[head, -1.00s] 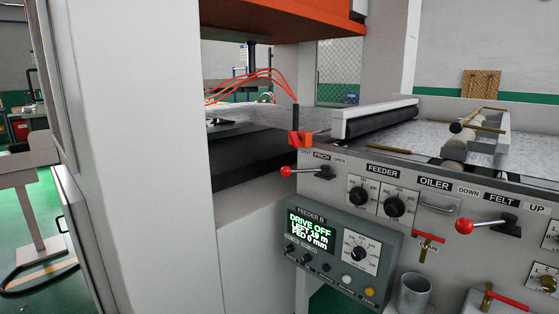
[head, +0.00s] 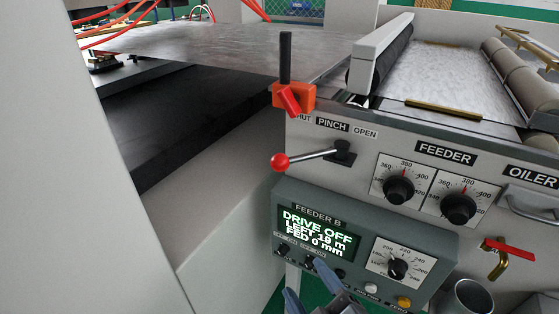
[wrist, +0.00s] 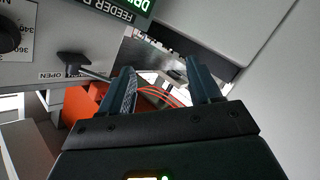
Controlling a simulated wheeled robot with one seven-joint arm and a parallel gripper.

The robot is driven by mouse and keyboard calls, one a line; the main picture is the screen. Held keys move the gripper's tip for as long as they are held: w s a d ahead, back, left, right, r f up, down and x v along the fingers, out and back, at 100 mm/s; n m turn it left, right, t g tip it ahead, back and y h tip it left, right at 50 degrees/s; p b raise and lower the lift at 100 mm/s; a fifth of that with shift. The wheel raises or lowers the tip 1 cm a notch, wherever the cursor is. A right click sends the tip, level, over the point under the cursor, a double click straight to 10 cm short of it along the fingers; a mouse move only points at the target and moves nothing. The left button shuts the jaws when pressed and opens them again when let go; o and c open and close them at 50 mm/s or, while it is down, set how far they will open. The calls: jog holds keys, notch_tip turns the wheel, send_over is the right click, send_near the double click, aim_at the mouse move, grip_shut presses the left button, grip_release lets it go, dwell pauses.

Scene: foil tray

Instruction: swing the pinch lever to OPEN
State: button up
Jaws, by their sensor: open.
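The pinch lever (head: 312,156) is a metal rod with a red ball (head: 280,162) at its end and a black hub (head: 342,152). In the head view it points left, toward the SHUT side of its PINCH label (head: 332,125) and away from OPEN (head: 365,133). My gripper (head: 308,283) shows at the bottom, below the lever and in front of the feeder box. In the wrist view its two fingers (wrist: 160,68) are apart with nothing between them. The hub (wrist: 72,62) is left of the fingers there; the ball is not visible, perhaps behind the left finger.
The FEEDER B box (head: 365,235), with its DRIVE OFF screen (head: 316,230), juts out below the lever. Feeder dials (head: 399,189) are to its right. An orange block with a black post (head: 294,95) stands above. A white machine wall (head: 60,200) rises on the left.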

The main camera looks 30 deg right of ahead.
aim_at(281, 159)
jog(key=w+r+h, duration=0.1)
jog(key=w+r, duration=0.3)
jog(key=w+d+r+t+h, duration=0.1)
jog(key=w+r+h, duration=0.1)
jog(key=w+r, duration=0.1)
jog(key=w+d+r+h+p, duration=0.1)
jog(key=w+r+h, duration=0.1)
jog(key=w+r, duration=0.2)
jog(key=shift+w+r, duration=0.3)
jog(key=shift+w, duration=0.55)
jog(key=p+x, duration=0.1)
jog(key=x, duration=0.6)
jog(key=shift+w, duration=0.15)
jog(key=shift+c, duration=0.2)
grip_shut()
